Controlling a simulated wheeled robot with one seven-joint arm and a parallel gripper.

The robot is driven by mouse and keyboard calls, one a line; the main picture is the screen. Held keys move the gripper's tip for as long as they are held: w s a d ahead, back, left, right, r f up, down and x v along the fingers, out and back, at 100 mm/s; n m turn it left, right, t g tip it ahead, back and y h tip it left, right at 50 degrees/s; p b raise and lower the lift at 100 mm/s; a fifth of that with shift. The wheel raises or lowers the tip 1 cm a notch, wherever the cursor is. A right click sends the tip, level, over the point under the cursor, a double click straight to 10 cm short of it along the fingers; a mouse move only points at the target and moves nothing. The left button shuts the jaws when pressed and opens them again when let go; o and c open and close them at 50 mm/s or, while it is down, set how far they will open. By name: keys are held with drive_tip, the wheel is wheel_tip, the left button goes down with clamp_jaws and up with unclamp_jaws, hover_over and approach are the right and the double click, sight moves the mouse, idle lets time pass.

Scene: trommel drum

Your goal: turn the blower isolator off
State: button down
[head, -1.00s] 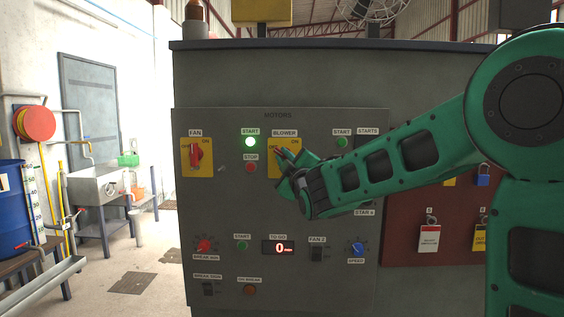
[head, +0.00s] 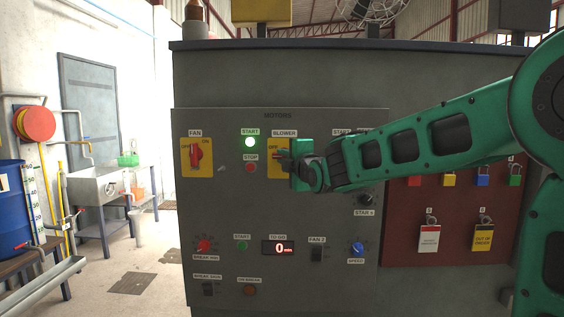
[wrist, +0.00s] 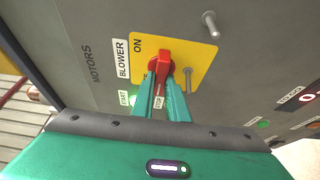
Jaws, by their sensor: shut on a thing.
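The blower isolator is a yellow plate (head: 273,173) with a red handle under the BLOWER label on the grey panel. In the head view my gripper (head: 283,157) covers most of the handle. The wrist view shows the red handle (wrist: 163,64) between the two green fingers of my gripper (wrist: 161,88), which are shut on it. The handle lies roughly crosswise on the plate, about level on the panel. The ON mark shows clear of it; the OFF mark is partly hidden by a finger in the wrist view. The START lamp (head: 250,142) beside it glows green.
The fan isolator (head: 196,156), with its red handle upright, is to the left. The red STOP button (head: 251,167) sits close to my gripper. A metal peg (wrist: 210,24) stands out near the yellow plate. A red lockout board (head: 455,225) hangs at right.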

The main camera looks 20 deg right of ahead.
drive_tip(key=shift+a+f, duration=0.15)
drive_tip(key=shift+f, duration=0.1)
drive_tip(key=c, duration=1.8)
unclamp_jaws()
drive_tip(key=shift+o, duration=0.3)
drive_tip(key=shift+r, duration=0.1)
drive_tip(key=s+d, duration=0.1)
drive_tip(key=s, duration=0.9)
drive_tip(key=shift+s, duration=0.25)
